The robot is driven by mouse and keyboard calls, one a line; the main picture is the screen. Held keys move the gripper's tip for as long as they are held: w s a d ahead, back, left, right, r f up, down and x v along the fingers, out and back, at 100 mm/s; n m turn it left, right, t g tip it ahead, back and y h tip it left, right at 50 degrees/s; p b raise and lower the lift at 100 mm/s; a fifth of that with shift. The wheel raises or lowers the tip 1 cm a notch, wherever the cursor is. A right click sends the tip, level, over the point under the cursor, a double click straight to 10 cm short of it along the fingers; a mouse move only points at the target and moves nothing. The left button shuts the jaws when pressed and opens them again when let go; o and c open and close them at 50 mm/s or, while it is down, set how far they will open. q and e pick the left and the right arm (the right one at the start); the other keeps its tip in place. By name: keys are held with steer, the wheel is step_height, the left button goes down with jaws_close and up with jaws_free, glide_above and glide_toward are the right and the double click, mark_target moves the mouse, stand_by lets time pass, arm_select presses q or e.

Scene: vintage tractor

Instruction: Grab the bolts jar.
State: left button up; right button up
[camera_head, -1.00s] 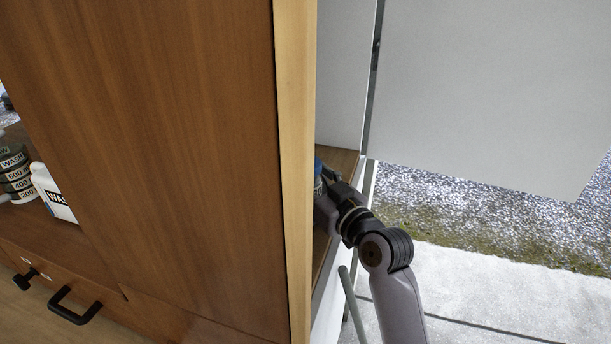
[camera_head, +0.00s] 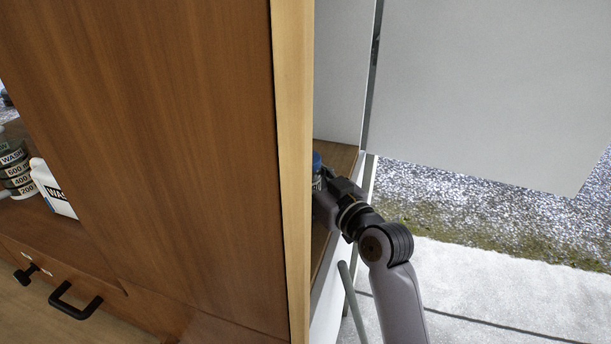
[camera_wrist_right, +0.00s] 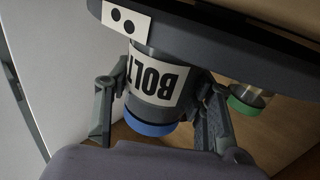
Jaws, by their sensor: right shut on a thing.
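The bolts jar (camera_wrist_right: 155,82) is a grey jar with a blue lid and a white label whose visible letters read "BOLT", upside down in the right wrist view. My right gripper (camera_wrist_right: 160,105) is shut on it, with one finger on each side of the jar. In the head view a bit of the jar's blue lid (camera_head: 317,161) shows beside my right gripper (camera_head: 325,185), inside the cabinet. The wooden panel hides most of the jar there. My left gripper is not in view.
A jar with a green lid (camera_wrist_right: 245,100) stands close to my right gripper. A wooden panel edge (camera_head: 292,180) is just left of my arm, and a white door (camera_head: 480,90) is at the right. A white bottle (camera_head: 52,188) and stacked tins (camera_head: 15,172) stand far left.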

steer(key=shift+c, duration=1.1)
steer(key=shift+r, duration=0.1)
